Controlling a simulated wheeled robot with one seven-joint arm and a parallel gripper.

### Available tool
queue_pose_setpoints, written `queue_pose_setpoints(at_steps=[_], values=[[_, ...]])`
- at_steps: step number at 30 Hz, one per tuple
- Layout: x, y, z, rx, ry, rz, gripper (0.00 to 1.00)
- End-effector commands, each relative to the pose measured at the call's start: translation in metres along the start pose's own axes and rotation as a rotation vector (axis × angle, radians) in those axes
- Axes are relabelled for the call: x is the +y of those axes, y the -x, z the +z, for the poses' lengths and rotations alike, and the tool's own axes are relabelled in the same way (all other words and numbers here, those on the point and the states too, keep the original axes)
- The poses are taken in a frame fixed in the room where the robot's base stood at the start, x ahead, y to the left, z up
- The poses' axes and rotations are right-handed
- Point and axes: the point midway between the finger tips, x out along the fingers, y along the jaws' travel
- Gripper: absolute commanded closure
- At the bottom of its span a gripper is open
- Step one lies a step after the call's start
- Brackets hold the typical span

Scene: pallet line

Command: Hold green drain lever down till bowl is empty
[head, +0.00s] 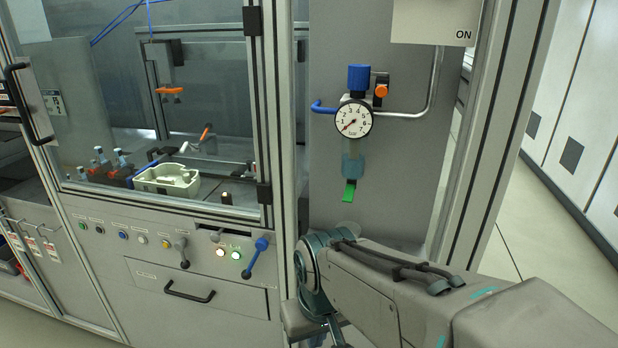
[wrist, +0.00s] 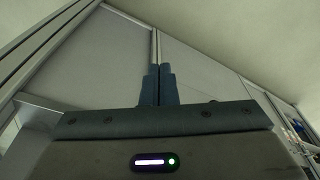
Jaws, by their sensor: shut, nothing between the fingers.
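The green drain lever (head: 349,191) hangs at the bottom of the small teal bowl (head: 352,167) of the regulator, in the head view. I cannot tell how much liquid is in the bowl. My gripper (wrist: 160,70) shows in the wrist view with its two dark blue fingers together and nothing between them. In the head view my arm is low at the right, below the lever, and my fingertips cannot be made out. Nothing is seen touching the lever.
A round gauge (head: 354,118) and a blue knob (head: 359,77) sit above the bowl. A blue pipe enters at left, and a grey pipe (head: 433,85) bends up at right. A glazed cabinet with a blue-handled lever (head: 256,257) stands left. A frame post (head: 490,130) rises right.

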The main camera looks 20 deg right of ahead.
Motion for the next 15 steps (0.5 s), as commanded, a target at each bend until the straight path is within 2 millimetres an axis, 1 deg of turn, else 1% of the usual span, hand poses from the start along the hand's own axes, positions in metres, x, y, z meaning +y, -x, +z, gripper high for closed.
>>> queue_pose_setpoints(at_steps=[2, 4, 5, 7, 8, 11, 12, 14, 15], values=[[0.001, 0.003, -0.002, 0.001, -0.005, 0.001, 1.0], [0.003, 0.013, -0.009, 0.004, -0.02, 0.004, 1.0], [0.005, 0.019, -0.014, 0.006, -0.031, 0.006, 1.0], [0.011, 0.038, -0.029, 0.012, -0.066, 0.014, 1.0], [0.016, 0.048, -0.038, 0.015, -0.087, 0.018, 1.0], [0.031, 0.085, -0.071, 0.03, -0.167, 0.037, 1.0], [0.038, 0.101, -0.085, 0.037, -0.203, 0.046, 1.0], [0.049, 0.122, -0.106, 0.048, -0.258, 0.058, 1.0], [0.057, 0.136, -0.12, 0.055, -0.295, 0.067, 1.0]])
